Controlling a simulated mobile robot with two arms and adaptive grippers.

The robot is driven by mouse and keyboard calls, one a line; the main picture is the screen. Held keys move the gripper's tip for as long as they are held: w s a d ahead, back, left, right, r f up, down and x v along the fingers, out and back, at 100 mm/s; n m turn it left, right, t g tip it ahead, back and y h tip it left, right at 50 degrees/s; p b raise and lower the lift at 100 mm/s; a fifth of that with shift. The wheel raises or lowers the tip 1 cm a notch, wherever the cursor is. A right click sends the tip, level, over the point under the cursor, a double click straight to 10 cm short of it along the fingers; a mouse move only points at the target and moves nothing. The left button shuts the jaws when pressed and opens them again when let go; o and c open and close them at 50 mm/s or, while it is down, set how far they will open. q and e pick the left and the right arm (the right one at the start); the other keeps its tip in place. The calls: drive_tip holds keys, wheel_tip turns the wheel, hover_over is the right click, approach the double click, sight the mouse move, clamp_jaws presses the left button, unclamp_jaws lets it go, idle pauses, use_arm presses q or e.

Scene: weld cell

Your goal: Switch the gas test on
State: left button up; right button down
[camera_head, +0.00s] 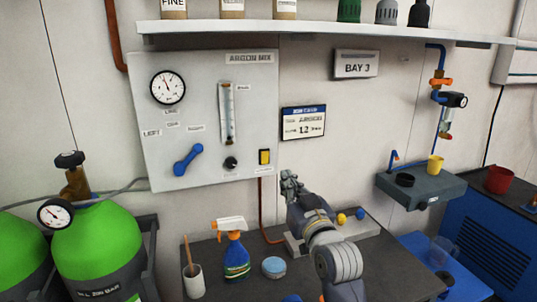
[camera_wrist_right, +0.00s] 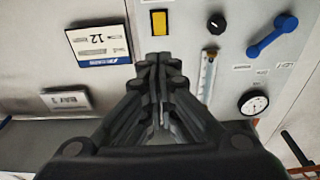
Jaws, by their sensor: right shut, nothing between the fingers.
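The grey gas panel (camera_head: 210,95) labelled "ARGON MIX" is on the wall. A yellow rocker switch (camera_head: 264,157) in a dark frame sits at its lower right corner; the small label below it is too small to read. The switch also shows in the right wrist view (camera_wrist_right: 159,22), just beyond the fingertips. My right gripper (camera_head: 289,178) is shut and empty, to the right of and a little below the switch in the head view. In the right wrist view its fingers (camera_wrist_right: 160,62) are together and appear apart from the switch. My left gripper is not in view.
The panel also carries a black knob (camera_head: 231,163), a blue lever (camera_head: 187,160), a flow tube (camera_head: 228,112) and a gauge (camera_head: 168,87). A date sign (camera_head: 303,122) hangs right of the panel. A spray bottle (camera_head: 235,250) and a cup (camera_head: 194,281) stand on the bench below.

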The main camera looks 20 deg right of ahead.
drive_tip(key=p, duration=0.2)
approach(265, 158)
wheel_tip(265, 158, up, 3)
drive_tip(key=shift+w+r+p, duration=0.15)
drive_tip(key=shift+w+p, duration=0.45)
drive_tip(key=shift+w, duration=1.05)
drive_tip(key=shift+w+r+p, duration=0.15)
drive_tip(key=shift+w+p, duration=0.4)
drive_tip(key=shift+w, duration=1.1)
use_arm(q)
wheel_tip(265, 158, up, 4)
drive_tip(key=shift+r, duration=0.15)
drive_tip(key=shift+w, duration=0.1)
use_arm(e)
drive_tip(key=shift+w+r, duration=0.15)
drive_tip(key=shift+w, duration=0.05)
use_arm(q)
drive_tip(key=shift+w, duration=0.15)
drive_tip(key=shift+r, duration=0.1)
